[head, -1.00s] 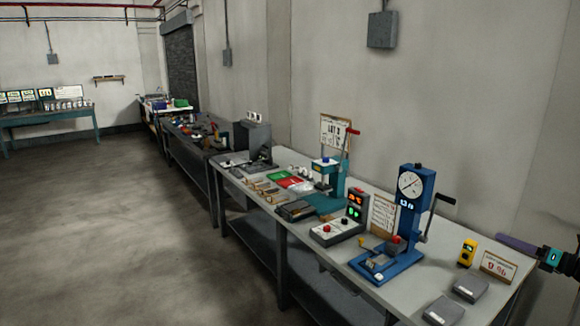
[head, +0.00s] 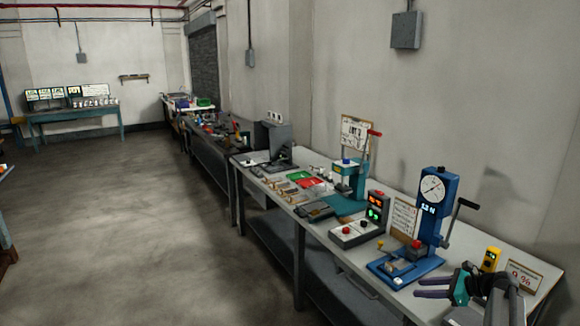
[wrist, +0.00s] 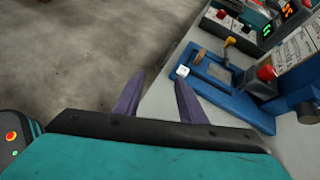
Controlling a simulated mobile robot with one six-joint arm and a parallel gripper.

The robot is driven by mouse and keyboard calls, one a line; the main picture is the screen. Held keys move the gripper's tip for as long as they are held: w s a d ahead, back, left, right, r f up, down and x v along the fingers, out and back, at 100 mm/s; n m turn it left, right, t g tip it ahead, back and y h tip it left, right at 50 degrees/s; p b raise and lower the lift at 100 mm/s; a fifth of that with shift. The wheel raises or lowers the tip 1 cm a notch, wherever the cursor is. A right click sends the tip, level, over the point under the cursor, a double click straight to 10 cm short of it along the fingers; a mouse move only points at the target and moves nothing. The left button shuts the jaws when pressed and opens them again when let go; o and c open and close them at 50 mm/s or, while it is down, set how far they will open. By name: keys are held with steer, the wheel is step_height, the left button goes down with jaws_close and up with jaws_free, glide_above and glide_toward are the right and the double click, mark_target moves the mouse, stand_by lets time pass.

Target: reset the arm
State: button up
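My gripper (head: 419,287) has a teal body and two purple fingers. It hangs over the right end of the near workbench (head: 520,270), in front of the blue press (head: 437,210) with its round dial and side crank. In the wrist view the two fingers (wrist: 159,78) are spread apart with nothing between them. The arm behind my gripper runs out of the picture at the lower right.
A yellow device (head: 491,259) and a card sign (head: 523,276) stand just behind my gripper. A control box (head: 355,233) with buttons and a teal press (head: 350,178) stand farther left on the bench. The floor (head: 150,240) to the left is open.

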steer(key=s+a+f+n+g+h, duration=0.1)
steer(key=s+a+f+n+g, duration=0.2)
steer(key=a+f+n, duration=0.5)
steer(key=s+a+f+n+g+h, duration=0.2)
steer(key=s+a+f, duration=0.15)
steer(key=a, duration=0.85)
steer(key=s+a+f+n+g+h, duration=0.3)
steer(key=s+a+f+n+h, duration=0.35)
steer(key=s+a+n, duration=0.8)
steer(key=s+d+f+g+b, duration=0.1)
steer(key=s+f+g, duration=0.2)
steer(key=s+f, duration=0.8)
steer(key=s+d+f+n+g+y+b, duration=0.1)
steer(key=s+f+g, duration=0.1)
steer(key=s+f, duration=0.9)
steer(key=shift+s+g, duration=0.4)
steer(key=shift+s, duration=0.5)
steer(key=shift+d, duration=0.1)
